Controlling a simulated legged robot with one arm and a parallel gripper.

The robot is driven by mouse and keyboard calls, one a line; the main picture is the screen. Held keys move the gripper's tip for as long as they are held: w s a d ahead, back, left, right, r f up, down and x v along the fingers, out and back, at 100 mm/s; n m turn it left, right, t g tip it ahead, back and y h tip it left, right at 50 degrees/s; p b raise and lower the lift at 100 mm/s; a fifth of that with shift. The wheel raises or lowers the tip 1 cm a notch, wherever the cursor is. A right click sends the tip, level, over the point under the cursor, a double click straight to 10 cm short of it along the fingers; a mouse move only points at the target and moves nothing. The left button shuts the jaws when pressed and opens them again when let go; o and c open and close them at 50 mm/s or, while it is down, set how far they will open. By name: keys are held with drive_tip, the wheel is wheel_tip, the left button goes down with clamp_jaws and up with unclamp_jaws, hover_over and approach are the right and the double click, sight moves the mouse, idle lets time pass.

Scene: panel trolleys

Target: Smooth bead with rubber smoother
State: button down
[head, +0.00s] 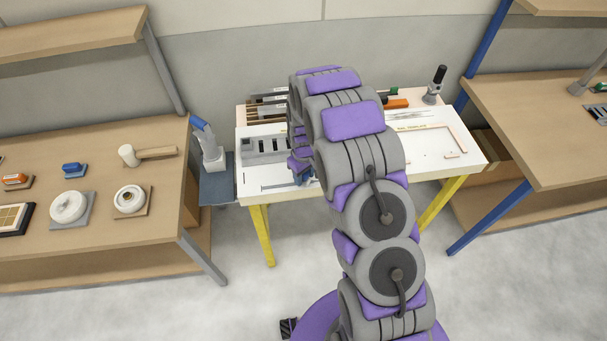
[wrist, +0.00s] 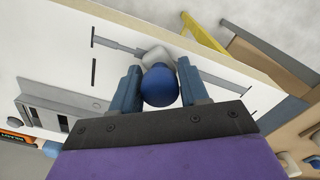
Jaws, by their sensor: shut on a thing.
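In the wrist view my gripper (wrist: 160,82) is shut on the smoother, seen end-on as a round blue handle (wrist: 160,86) with a pale grey block (wrist: 155,56) beyond it. The pale block lies over the grey bead line (wrist: 120,47) on the white panel (wrist: 60,42); whether it touches cannot be told. The bead line shows on both sides of the smoother. In the head view the white panel (head: 340,180) lies on a yellow-legged trolley, and my gripper is at its front left, largely hidden by my arm. A grey bead line (head: 280,187) shows beside it.
A grey slotted bracket (head: 266,148) lies on the panel. A black-handled tool (head: 436,85) stands at the back right. The left bench (head: 100,165) holds a mallet (head: 150,154), rolls and small tools. A right bench (head: 550,120) stands close by.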

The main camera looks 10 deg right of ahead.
drive_tip(key=shift+s+d, duration=0.15)
drive_tip(key=shift+d, duration=1.55)
drive_tip(key=shift+d, duration=0.15)
drive_tip(key=shift+d, duration=0.7)
drive_tip(key=shift+d+p, duration=0.3)
drive_tip(key=shift+d, duration=0.65)
drive_tip(key=shift+d, duration=0.3)
drive_tip(key=shift+r, duration=0.1)
